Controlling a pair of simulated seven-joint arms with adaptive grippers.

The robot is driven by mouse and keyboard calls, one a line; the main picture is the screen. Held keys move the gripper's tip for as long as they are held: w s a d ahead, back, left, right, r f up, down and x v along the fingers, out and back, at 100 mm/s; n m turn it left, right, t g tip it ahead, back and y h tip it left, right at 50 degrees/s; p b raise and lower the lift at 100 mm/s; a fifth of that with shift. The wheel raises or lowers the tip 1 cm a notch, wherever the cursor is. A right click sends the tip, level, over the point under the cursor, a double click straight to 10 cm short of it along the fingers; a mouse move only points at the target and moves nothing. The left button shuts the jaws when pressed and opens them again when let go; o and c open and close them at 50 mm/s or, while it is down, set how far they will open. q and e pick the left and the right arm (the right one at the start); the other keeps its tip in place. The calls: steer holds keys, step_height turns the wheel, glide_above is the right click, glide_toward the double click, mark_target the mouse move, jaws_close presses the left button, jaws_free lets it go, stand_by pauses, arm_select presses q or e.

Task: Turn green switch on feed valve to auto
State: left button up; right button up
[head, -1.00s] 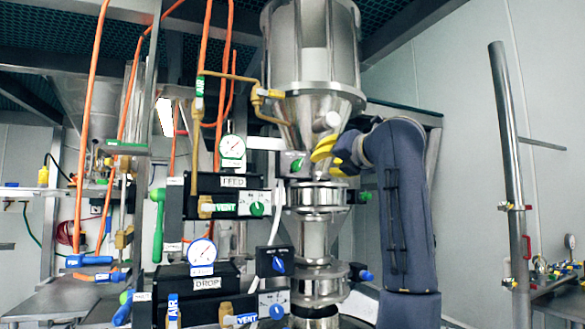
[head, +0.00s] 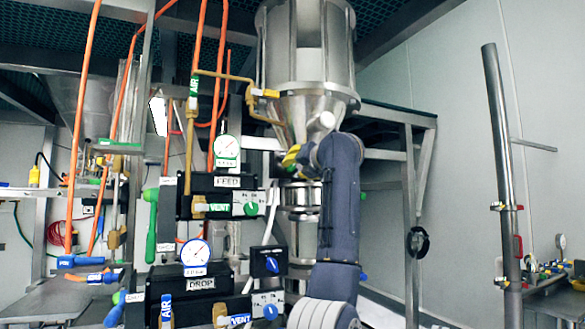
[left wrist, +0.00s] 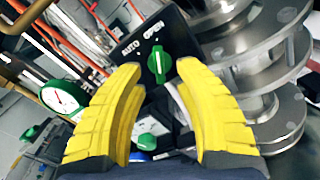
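The green switch (left wrist: 160,64) sits on a black box (left wrist: 157,28) marked AUTO and OPEN in the left wrist view. Its grip stands nearly upright in that view, with the AUTO lettering to its left. My left gripper (left wrist: 152,72) is open, with one yellow finger on each side of the switch's lower end. I cannot tell whether either finger touches it. In the head view my left gripper (head: 290,157) is in front of the metal hopper column, and its fingers and arm hide the switch. My right gripper is not in view.
The FEED panel (head: 227,182) has a gauge (head: 227,148) and a second green knob (head: 250,208) beside VENT. The DROP panel (head: 201,283) with blue knobs is below. The steel column (left wrist: 275,75) stands close to the right finger. Orange hoses hang at left.

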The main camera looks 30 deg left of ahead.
mark_target(294, 166)
arm_select(q)
steer(key=shift+x, duration=1.55)
jaws_close()
